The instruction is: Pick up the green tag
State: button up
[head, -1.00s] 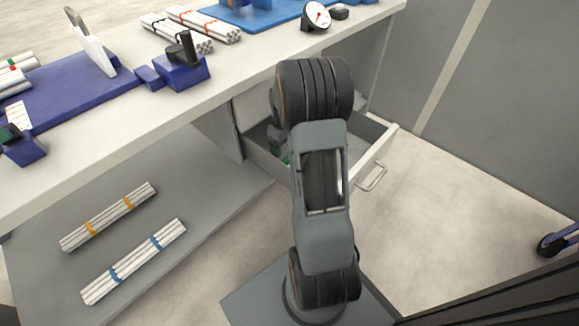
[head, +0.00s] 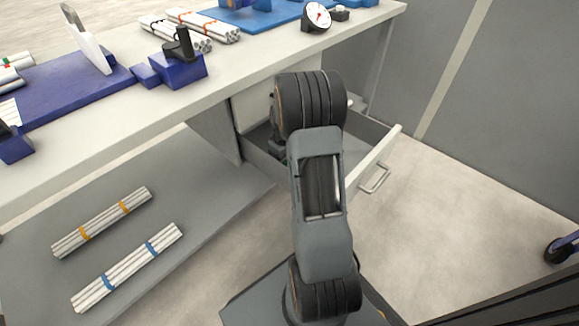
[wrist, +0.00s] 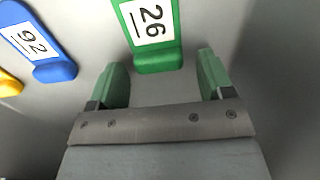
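The green tag (wrist: 158,58) shows in the wrist view at the top middle, with a white label reading 26. It lies flat on the grey drawer floor. My gripper (wrist: 161,75) is open, with its two green-padded fingers apart. The near end of the tag is between and just beyond the fingertips, with a gap on each side. In the head view my arm hides the tag, and the gripper is mostly hidden inside the open drawer (head: 372,160).
A blue tag (wrist: 55,70) labelled 92 lies left of the green one, with a yellow tag (wrist: 8,84) at the far left edge. Drawer walls rise close on the right. The workbench (head: 120,112) stands above, left of my arm, with pipe bundles (head: 128,268) on its lower shelf.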

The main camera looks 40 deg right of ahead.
jog(key=c, duration=0.9)
jog(key=shift+r, duration=0.1)
